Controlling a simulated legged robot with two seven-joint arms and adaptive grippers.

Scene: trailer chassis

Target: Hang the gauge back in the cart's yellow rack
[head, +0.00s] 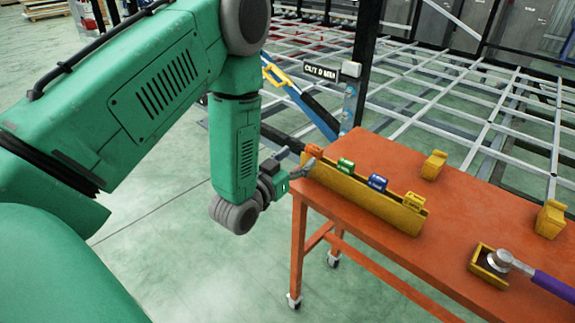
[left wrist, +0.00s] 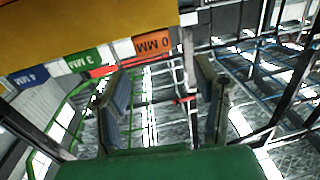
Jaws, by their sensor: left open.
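The yellow rack (head: 360,197) is a long trough along the near left edge of the orange cart (head: 460,180). Orange (head: 314,151), green (head: 345,165), blue (head: 377,182) and yellow (head: 414,201) gauge tags stand in a row along it. My left gripper (head: 298,162) is open beside the rack's far left end, close to the orange tag. In the left wrist view, the fingers (left wrist: 163,85) are spread with nothing between them. The orange tag (left wrist: 153,46) hangs at the rack's edge just beyond them; contact cannot be told. My right gripper is out of view.
A small yellow box (head: 488,280) on the cart holds the metal end of a purple-handled tool (head: 553,284). Two yellow blocks (head: 434,165) (head: 551,219) stand along the far side. A dark post (head: 365,60) and trailer frame (head: 450,100) rise behind.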

